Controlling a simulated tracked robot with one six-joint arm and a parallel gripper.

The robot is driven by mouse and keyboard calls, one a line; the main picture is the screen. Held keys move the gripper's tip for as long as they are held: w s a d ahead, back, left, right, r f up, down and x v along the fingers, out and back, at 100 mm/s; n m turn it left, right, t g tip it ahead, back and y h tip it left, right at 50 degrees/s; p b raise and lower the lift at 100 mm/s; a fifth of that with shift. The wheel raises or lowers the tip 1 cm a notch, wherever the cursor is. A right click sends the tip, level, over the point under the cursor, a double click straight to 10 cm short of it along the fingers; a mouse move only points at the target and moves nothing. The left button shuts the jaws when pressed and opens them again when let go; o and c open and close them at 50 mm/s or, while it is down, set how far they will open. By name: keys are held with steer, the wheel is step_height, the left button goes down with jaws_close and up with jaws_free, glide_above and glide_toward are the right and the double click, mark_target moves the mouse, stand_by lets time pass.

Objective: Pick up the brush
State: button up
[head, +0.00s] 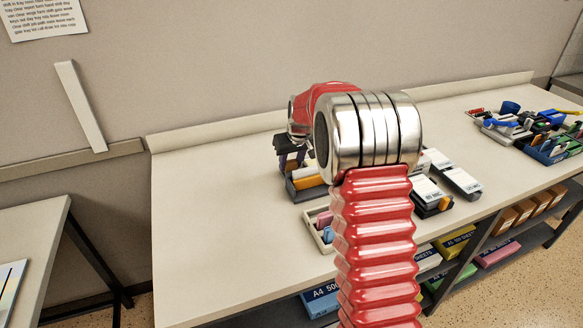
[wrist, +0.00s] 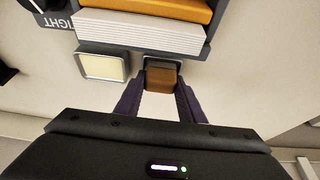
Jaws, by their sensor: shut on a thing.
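My gripper (wrist: 162,92) is shut on a brown, block-shaped piece (wrist: 163,78), which shows between the fingertips in the wrist view. I take this piece to be the brush; only its brown end shows and no bristles are visible. It sits at a small dark-rimmed holder on the near side of a grey tray (wrist: 210,48). In the head view my gripper (head: 290,150) shows as a dark shape over the left end of the grey tray (head: 310,193), partly hidden by my arm. The brush cannot be made out there.
The tray holds a white paper stack (wrist: 140,35) and orange items (wrist: 160,8). A cream square pad (wrist: 103,66) is beside the holder. A cream tray (head: 313,214) and white labelled boxes (head: 462,180) stand nearby. The desk's left part (head: 210,220) is clear.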

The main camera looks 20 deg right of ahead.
mark_target(291, 161)
step_height(291, 161, up, 10)
stand_by(0.7)
stand_by(0.4)
steer(key=o, duration=0.4)
steer(key=c, duration=0.3)
